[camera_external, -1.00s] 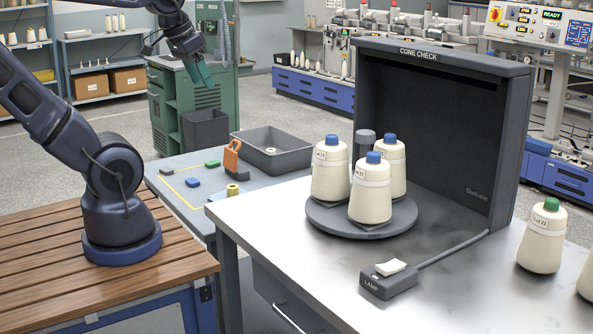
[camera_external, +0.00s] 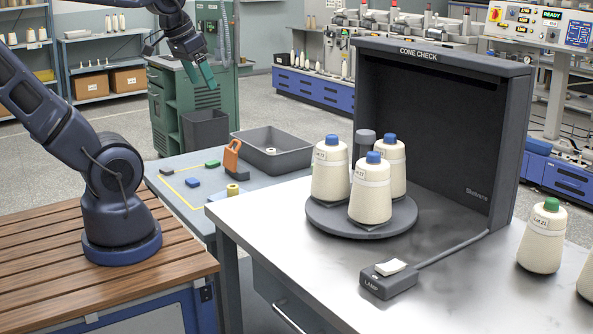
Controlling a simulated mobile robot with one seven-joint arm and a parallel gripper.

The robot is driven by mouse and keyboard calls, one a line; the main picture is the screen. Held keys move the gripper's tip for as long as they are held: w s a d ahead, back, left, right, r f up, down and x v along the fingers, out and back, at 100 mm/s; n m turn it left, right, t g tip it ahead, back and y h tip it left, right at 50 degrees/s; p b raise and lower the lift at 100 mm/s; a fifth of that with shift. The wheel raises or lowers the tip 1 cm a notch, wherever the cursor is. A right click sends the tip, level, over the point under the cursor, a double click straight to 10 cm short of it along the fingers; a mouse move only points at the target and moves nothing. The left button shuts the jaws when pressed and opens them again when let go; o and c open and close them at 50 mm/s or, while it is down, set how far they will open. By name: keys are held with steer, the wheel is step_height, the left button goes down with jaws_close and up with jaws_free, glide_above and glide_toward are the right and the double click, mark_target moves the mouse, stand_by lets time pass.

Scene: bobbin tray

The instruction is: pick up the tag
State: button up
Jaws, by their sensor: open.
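No thing in view is plainly marked as the tag. An upright orange piece with a hole (camera_external: 232,157) stands on the blue-grey side table, against the near left side of the grey tray; I cannot tell if it is the tag. My gripper (camera_external: 200,78), with teal fingers, is open and empty. In the picture it hangs above and left of these pieces, well clear of the table.
The grey tray (camera_external: 304,160) holds a small bobbin. A yellow spool (camera_external: 233,191) stands near the side table's front. Cones with blue tops stand on a round turntable (camera_external: 325,222) before the dark check booth (camera_external: 440,65). A lamp switch box (camera_external: 388,283) sits in front.

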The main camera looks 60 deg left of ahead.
steer(key=w+a+f+n+t+h, duration=0.1)
steer(key=w+a+f+n+h, duration=0.3)
steer(key=w+a+f+n, duration=0.5)
steer(key=w+a+f+n+t+h, duration=0.2)
steer(key=w+a+f+n+h, duration=0.35)
steer(key=a+f+n, duration=0.5)
steer(key=n+t+y, duration=0.6)
steer(key=n+y, duration=0.4)
steer(key=n, duration=0.7)
glide_toward(192, 180)
steer(key=shift+w+a+f, duration=0.1)
steer(key=shift+w+f, duration=0.6)
steer(key=shift+w, duration=0.2)
steer(key=shift+r+x, duration=0.15)
steer(key=shift+x, duration=1.35)
steer(key=shift+r+x, duration=0.15)
steer(key=shift+x, duration=1.35)
steer(key=shift+w, duration=0.15)
steer(key=c, duration=1.1)
